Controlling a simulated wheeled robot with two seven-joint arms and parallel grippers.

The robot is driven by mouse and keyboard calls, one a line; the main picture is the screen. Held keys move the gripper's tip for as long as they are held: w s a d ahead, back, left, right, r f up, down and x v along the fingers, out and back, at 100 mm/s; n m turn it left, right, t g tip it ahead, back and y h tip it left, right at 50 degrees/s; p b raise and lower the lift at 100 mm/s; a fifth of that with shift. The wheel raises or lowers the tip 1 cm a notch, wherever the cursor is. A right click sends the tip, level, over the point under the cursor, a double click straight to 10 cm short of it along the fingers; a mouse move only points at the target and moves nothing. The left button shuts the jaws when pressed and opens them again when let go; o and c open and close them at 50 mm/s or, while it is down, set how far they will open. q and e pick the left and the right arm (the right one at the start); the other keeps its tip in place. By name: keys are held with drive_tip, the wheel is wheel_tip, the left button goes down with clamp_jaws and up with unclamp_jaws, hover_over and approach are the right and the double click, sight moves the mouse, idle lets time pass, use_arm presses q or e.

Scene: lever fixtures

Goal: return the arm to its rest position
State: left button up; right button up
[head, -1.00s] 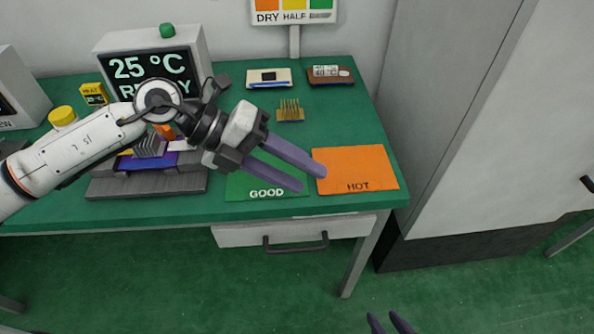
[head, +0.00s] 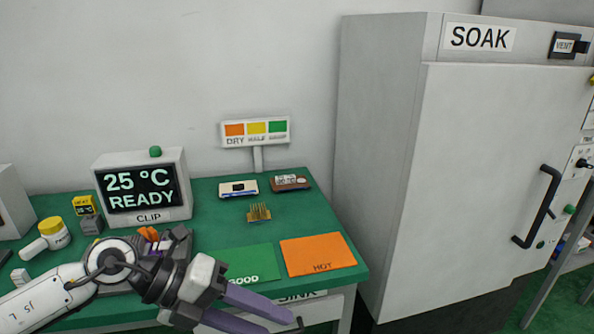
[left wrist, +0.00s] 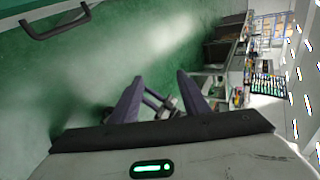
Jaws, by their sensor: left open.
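My left arm (head: 50,296) comes in from the left in the head view, over the front of the green bench. My left gripper (head: 276,321) is open, with two purple fingers pointing right and down near the bench's front edge. In the left wrist view its fingers (left wrist: 159,82) are spread with nothing held between them. Small purple and dark parts beyond them seem to be my right gripper (left wrist: 158,100), too small to read. It is out of the head view.
The bench holds a READY display (head: 140,188), a green GOOD mat (head: 250,262), an orange HOT mat (head: 318,254), a gold comb-like part (head: 258,212) and two small boards (head: 238,189). A tall SOAK cabinet (head: 450,180) stands at right. A drawer handle (left wrist: 55,22) shows in the wrist view.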

use_arm(q)
drive_tip(key=d+r+n+t+h, duration=0.4)
drive_tip(key=d+r+n+h, duration=0.1)
drive_tip(key=d+n+h, duration=0.25)
drive_tip(key=w+a+f+n+t+y, duration=0.3)
drive_tip(key=a+f+n+t+y, duration=0.7)
drive_tip(key=n, duration=0.7)
drive_tip(key=s+a+f+n+g+y, duration=0.2)
drive_tip(key=s+a+f+n+g, duration=0.1)
drive_tip(key=s+f, duration=0.6)
drive_tip(key=s+a+f+n+g+y, duration=0.3)
drive_tip(key=s+a+f+n, duration=0.2)
drive_tip(key=f, duration=1)
drive_tip(key=s+n, duration=0.1)
drive_tip(key=s, duration=0.2)
drive_tip(key=shift+s+f+n+y, duration=0.2)
drive_tip(key=shift+s+n+y, duration=0.15)
drive_tip(key=shift+s, duration=0.05)
use_arm(e)
drive_tip(key=shift+w+d+f, duration=0.25)
drive_tip(key=shift+d+f, duration=0.1)
drive_tip(key=shift+f, duration=0.1)
